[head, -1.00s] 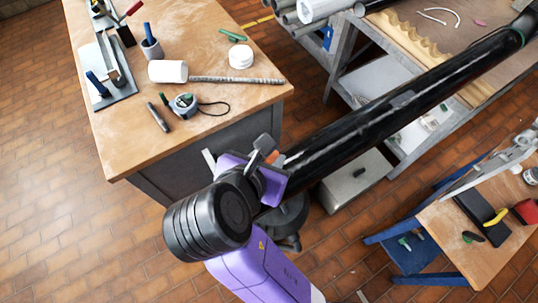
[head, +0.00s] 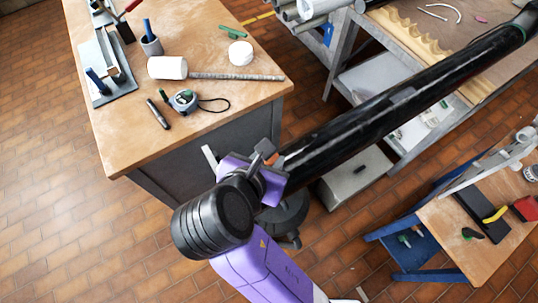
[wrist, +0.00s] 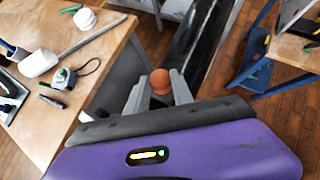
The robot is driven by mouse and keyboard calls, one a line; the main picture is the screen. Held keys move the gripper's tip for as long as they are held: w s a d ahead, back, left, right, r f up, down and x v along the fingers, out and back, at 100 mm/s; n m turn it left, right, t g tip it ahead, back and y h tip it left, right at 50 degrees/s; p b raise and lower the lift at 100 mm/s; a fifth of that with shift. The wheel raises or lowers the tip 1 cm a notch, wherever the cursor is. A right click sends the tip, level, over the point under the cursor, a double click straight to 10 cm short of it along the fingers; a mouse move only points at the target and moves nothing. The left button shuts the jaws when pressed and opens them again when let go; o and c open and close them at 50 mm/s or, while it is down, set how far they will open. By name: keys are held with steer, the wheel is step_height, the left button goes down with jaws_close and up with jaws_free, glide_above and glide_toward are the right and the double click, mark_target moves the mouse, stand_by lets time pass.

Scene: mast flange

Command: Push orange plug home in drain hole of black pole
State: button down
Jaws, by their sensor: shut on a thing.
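The black pole (head: 400,98) runs diagonally from the upper right down to my gripper (head: 265,153) in the head view. The orange plug (head: 272,158) shows as a small patch at my fingertips, beside the pole's lower end. In the wrist view the plug (wrist: 160,80) is a round orange head between the two grey fingers of my gripper, which is shut on it. The pole (wrist: 200,38) lies just beyond the plug there. The drain hole is hidden, and I cannot tell whether the plug is touching the pole or partly in it.
A grey box (head: 352,178) sits under the pole. A blue-framed table (head: 460,250) is at the right. Brick floor shows at the left.

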steer(key=shift+f, duration=0.75)
steer(key=c, duration=1)
jaws_free()
steer(key=shift+v, duration=3.95)
